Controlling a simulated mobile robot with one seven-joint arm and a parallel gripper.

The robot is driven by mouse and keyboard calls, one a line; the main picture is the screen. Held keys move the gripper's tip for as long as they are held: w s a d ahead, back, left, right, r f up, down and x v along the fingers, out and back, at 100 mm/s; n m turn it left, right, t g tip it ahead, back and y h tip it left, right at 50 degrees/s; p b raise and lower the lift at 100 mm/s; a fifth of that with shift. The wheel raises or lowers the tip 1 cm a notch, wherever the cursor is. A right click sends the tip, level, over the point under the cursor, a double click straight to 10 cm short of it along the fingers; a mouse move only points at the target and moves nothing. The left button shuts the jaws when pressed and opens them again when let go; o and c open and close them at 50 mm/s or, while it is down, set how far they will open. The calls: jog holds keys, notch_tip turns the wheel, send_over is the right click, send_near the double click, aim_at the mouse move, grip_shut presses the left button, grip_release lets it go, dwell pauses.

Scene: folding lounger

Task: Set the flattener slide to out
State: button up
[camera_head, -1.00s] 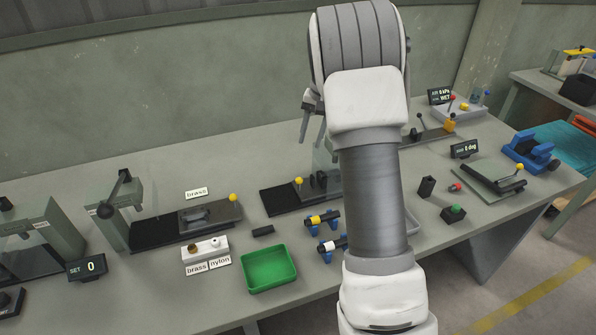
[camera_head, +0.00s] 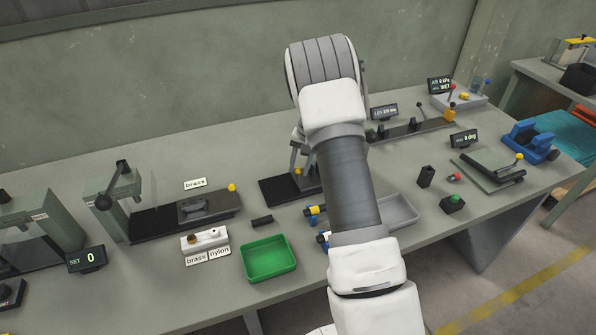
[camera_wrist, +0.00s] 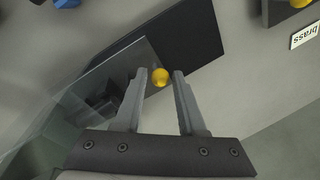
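A yellow ball knob (camera_wrist: 160,77) sits between my gripper's fingertips (camera_wrist: 160,74) in the wrist view, with space visible on both sides. My gripper is open and empty. The knob belongs to a station with a black base plate (camera_wrist: 195,40) and a clear guard panel (camera_wrist: 95,85). I take this as the flattener slide, but no readable label confirms it. In the head view my gripper (camera_head: 298,162) hangs over the black plate (camera_head: 275,192), and my arm hides much of this station.
A second station with a yellow knob (camera_head: 232,187) stands to the left. A green tray (camera_head: 269,274) and a white block (camera_head: 205,240) are at the front. A grey tray (camera_head: 399,211) lies right of my arm. A display (camera_head: 384,112) stands behind.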

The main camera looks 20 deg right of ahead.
jog(key=shift+w+a+f, duration=0.15)
jog(key=shift+f, duration=0.95)
grip_shut()
dwell(0.7)
